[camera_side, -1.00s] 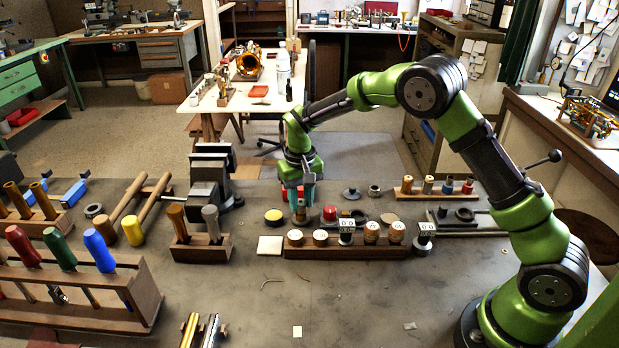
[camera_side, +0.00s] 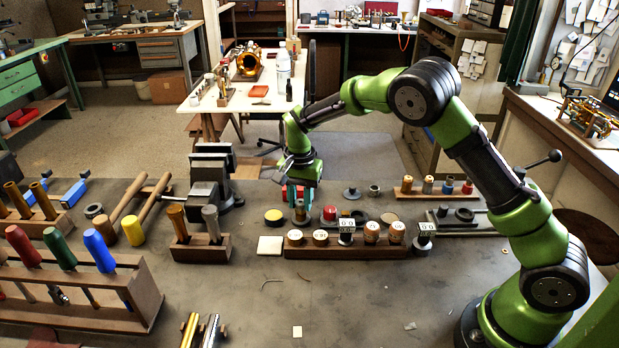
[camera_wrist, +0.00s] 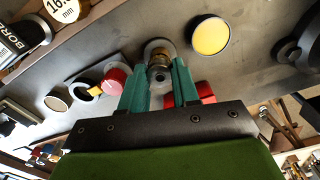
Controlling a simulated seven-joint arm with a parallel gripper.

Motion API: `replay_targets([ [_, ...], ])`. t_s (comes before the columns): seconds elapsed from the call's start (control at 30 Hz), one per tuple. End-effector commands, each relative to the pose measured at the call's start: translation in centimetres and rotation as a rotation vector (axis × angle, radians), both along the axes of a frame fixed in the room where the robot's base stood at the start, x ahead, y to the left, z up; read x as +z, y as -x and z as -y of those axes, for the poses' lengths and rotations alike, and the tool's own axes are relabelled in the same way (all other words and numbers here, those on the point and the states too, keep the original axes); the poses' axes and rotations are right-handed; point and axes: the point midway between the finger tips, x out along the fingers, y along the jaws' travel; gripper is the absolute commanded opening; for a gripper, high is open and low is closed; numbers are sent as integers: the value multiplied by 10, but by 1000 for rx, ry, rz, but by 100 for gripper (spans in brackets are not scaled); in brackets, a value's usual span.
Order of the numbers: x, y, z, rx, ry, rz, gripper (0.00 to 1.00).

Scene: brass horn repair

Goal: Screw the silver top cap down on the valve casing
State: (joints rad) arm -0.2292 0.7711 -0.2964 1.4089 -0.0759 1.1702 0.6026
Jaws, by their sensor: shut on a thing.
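The valve casing (camera_side: 300,216) stands upright on the bench, behind the left part of a wooden gauge rack. In the wrist view the casing (camera_wrist: 158,55) is a short brass-coloured cylinder on a round base. The silver top cap (camera_wrist: 160,78) is at the casing's near end, between my teal fingers. My gripper (camera_side: 299,201) points down over the casing, and its fingers (camera_wrist: 161,72) are shut on the cap. The cap is too small and covered in the side view to make out. I cannot tell whether it sits flush on the casing.
A yellow-topped tin (camera_side: 273,217) stands left of the casing and a red-topped piece (camera_side: 330,212) right of it. The wooden rack (camera_side: 345,252) with round gauges runs close in front. A bench vise (camera_side: 208,180) stands to the left.

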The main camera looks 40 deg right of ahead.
Motion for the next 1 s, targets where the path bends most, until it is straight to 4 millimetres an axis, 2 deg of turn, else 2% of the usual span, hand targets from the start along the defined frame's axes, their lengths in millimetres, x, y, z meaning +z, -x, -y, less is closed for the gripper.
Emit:
replay_targets([
  [0.27, 0, 0, 0, -22, 1, 1, 0],
  [0.53, -1, 0, 0, -325, 1, 0, 0],
  [0.77, -1, 0, 0, -357, 0, -1, 0],
  [0.8, -1, 0, 0, -356, 0, -1, 35],
  [0.97, -1, 0, 0, -355, 0, -1, 59],
  [1.0, -1, 0, 0, -354, 0, -1, 60],
])
